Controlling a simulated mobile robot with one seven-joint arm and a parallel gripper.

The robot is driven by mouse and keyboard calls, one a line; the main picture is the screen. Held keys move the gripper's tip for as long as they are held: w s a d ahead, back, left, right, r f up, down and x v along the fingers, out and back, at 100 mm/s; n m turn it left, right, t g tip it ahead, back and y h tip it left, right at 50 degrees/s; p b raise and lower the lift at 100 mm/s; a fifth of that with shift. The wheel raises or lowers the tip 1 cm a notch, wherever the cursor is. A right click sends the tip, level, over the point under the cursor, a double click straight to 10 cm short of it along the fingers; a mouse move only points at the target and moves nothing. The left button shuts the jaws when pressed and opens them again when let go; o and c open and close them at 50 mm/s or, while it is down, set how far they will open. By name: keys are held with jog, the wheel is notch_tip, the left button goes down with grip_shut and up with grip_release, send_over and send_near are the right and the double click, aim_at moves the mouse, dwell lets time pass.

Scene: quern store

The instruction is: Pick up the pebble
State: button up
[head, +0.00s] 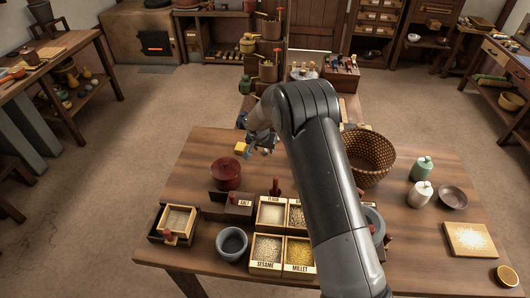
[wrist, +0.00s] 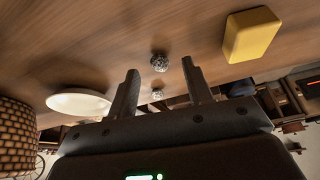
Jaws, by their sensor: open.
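A small speckled grey pebble (wrist: 159,62) lies on the wooden table in the wrist view, between the tips of my gripper's fingers as seen in the picture. A second, smaller-looking speckled grey lump (wrist: 157,95) shows below it between the fingers; I cannot tell which is the pebble of the task. My gripper (wrist: 160,67) is open, with nothing held between its fingers. I cannot tell its exact distance from the lumps. In the head view my gripper (head: 254,149) is low over the far part of the table, partly hidden by my arm. Neither lump can be made out there.
A yellow block (wrist: 252,35) lies close by, also seen in the head view (head: 240,148). A white dish (wrist: 78,103) and a woven basket (wrist: 14,135) are on the other side.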

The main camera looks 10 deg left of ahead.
jog(key=shift+x, duration=0.85)
jog(key=shift+w+r, duration=0.1)
grip_shut()
